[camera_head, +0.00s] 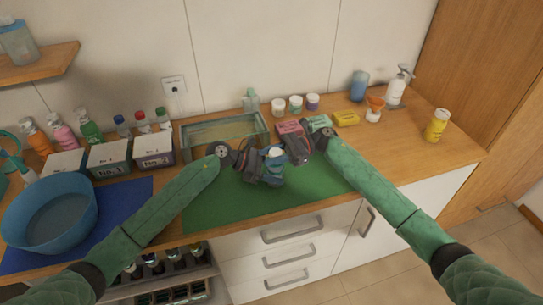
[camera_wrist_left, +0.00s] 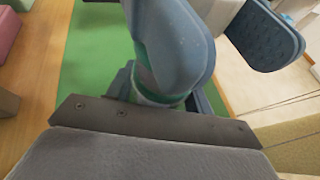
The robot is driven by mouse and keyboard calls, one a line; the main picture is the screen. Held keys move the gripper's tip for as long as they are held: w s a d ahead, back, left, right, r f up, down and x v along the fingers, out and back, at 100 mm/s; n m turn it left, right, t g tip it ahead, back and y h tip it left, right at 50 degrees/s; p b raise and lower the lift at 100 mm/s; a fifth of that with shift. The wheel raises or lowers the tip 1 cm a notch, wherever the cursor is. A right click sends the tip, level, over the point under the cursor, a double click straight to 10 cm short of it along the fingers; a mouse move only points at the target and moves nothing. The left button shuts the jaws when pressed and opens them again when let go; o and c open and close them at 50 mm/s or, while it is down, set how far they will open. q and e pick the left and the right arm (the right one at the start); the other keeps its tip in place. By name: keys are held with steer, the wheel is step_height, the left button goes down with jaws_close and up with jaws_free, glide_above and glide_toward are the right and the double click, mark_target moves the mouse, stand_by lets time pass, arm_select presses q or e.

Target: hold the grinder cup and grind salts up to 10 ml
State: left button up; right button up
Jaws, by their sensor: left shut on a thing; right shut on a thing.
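The grinder cup (camera_head: 276,152) is over the green mat, between my two grippers, with only its pale top clear in the head view. My left gripper (camera_head: 268,171) is shut on it from the left. My right gripper (camera_head: 294,152) reaches in from the right and is shut at the cup's upper part; the fingers hide exactly where it grips. In the left wrist view, blue-grey fingers (camera_wrist_left: 175,50) fill the middle, with a greenish piece of the cup (camera_wrist_left: 150,82) behind them. The salts and the level inside cannot be seen.
The green mat (camera_head: 235,205) is bare around the grippers. A wooden-framed tray (camera_head: 222,128) stands behind. Small jars (camera_head: 295,104), a pink box (camera_head: 290,127) and a yellow box (camera_head: 346,118) sit behind and right. A blue basin (camera_head: 50,215) and labelled boxes (camera_head: 110,157) are at left.

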steer(key=m+t, duration=0.2)
steer(key=t, duration=0.1)
steer(key=m+t+y, duration=0.1)
steer(key=t, duration=0.1)
steer(key=m+t, duration=0.2)
steer(key=t, duration=0.1)
steer(key=shift+w+a+m+t, duration=0.1)
steer(key=shift+w+m+t, duration=0.15)
steer(key=shift+m+t, duration=0.05)
steer(key=shift+w+m+t+h, duration=0.2)
steer(key=shift+m+t+h, duration=0.2)
steer(key=shift+m+t, duration=1)
steer(key=shift+w+m+t+h, duration=0.3)
steer(key=shift+m+t, duration=0.5)
steer(key=shift+t, duration=1.4)
steer(key=o, duration=1)
steer(key=shift+s, duration=0.1)
steer(key=shift+d, duration=0.2)
steer(key=v, duration=1.2)
steer(key=shift+r, duration=0.25)
